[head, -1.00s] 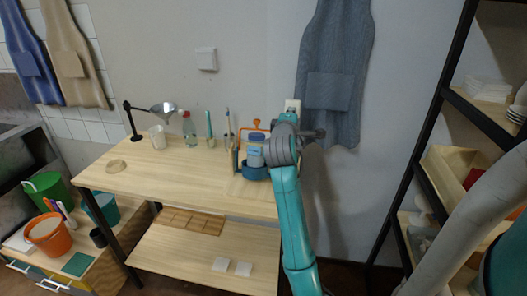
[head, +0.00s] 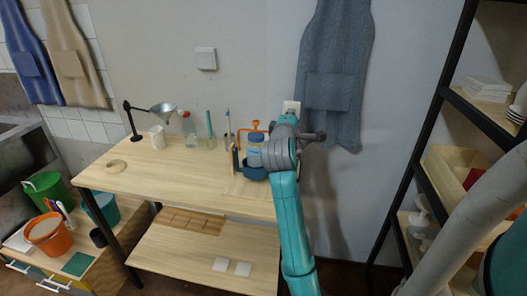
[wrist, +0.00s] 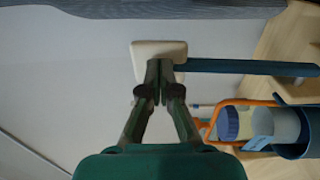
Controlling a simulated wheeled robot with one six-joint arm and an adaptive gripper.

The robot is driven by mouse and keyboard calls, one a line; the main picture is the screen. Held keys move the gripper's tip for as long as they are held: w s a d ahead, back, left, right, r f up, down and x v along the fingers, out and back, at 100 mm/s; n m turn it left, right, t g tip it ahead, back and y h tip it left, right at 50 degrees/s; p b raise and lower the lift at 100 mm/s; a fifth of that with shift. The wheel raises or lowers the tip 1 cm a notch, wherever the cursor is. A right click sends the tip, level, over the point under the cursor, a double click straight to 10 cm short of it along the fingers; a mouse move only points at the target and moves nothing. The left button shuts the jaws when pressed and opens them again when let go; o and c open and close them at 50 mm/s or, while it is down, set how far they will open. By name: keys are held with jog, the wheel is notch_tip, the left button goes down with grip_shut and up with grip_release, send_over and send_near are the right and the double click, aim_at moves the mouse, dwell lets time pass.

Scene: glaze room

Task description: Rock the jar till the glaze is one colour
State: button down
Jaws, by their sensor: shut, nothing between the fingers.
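The jar (head: 256,155) has a blue lid and a pale body and sits in a blue cradle (head: 248,172) with an orange handle (head: 254,126), at the right end of the table. In the wrist view the jar (wrist: 276,125) lies at the right, beside the orange handle (wrist: 210,130). My gripper (wrist: 158,92) is shut and empty. Its fingertips are at the lower edge of a white pad (wrist: 158,48); I cannot tell whether they touch. A blue bar (wrist: 245,67) runs from the pad towards the cradle side. The glaze inside is too small to judge.
A grey apron (head: 335,75) hangs behind my arm. A shelf rack (head: 425,150) stands right.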

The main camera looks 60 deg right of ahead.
jog(key=shift+x, duration=1.05)
jog(key=shift+d, duration=0.15)
jog(key=shift+w+d+f, duration=0.1)
jog(key=shift+w+d, duration=0.05)
jog(key=shift+d, duration=0.1)
jog(key=shift+w+d+f, duration=0.2)
jog(key=shift+w+d, duration=0.05)
jog(key=shift+d, duration=0.35)
jog(key=shift+w+d+f, duration=0.25)
jog(key=shift+d, duration=0.35)
jog(key=shift+s+a+r, duration=0.15)
jog(key=shift+a, duration=0.35)
jog(key=shift+s+a+r, duration=0.15)
jog(key=shift+s+a, duration=0.05)
jog(key=shift+a, duration=0.25)
jog(key=v, duration=0.5)
jog(key=shift+s+a+r, duration=0.15)
jog(key=shift+a+r, duration=0.15)
jog(key=shift+r, duration=0.05)
